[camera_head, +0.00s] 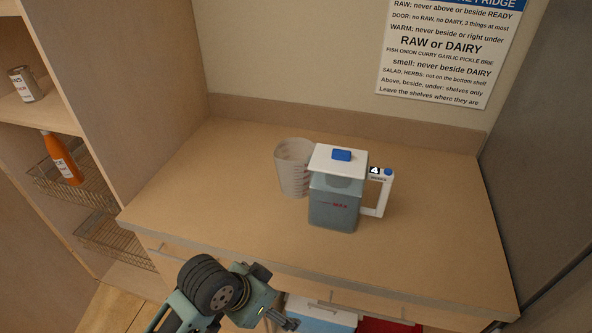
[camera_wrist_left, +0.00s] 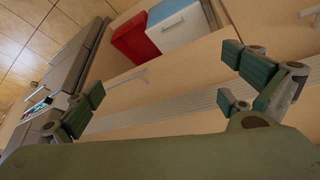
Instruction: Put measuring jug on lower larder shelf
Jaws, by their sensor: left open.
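A translucent tapered measuring jug (camera_head: 293,168) with graduation marks stands upright on the worktop (camera_head: 220,190), left of and partly behind a lidded filter jug. Its right side is hidden, and I see no handle on it. The larder (camera_head: 60,105) is open at the far left, with a wooden shelf (camera_head: 45,112) at its upper part and wire baskets below. My left gripper (camera_head: 281,319) is low in front of the worktop, well apart from the measuring jug. In the left wrist view the gripper (camera_wrist_left: 167,85) is open and empty, facing drawer fronts. My right gripper is not in view.
The grey-blue filter jug (camera_head: 335,205) has a white lid and a handle on its right. A can (camera_head: 24,84) stands on the larder shelf, an orange bottle (camera_head: 61,158) in a wire basket (camera_head: 95,185). A blue-and-white box (camera_head: 322,312) and red box (camera_head: 388,326) stand below.

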